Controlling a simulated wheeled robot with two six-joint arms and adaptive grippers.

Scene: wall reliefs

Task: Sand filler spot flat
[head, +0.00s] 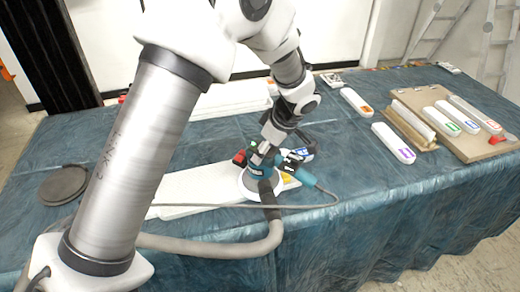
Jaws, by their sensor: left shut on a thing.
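My left gripper (260,153) is shut on a teal and black sander (258,172) with a hose and a cable on it. The sander's round pale base rests on or just over a white panel (195,185) that lies on the blue-green sheet of the table. The sander and my arm hide part of the panel. A small yellow mark (286,178) shows at the panel's right, beside the sander. I cannot make out a filler spot. My right gripper is not in view.
A grey hose (215,250) loops across the table front. A dark round lid (65,184) lies at the left. At the right, several white oblong blocks lie on and around a brown board (468,148); one with a purple label (394,143) lies nearer. Ladders stand behind.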

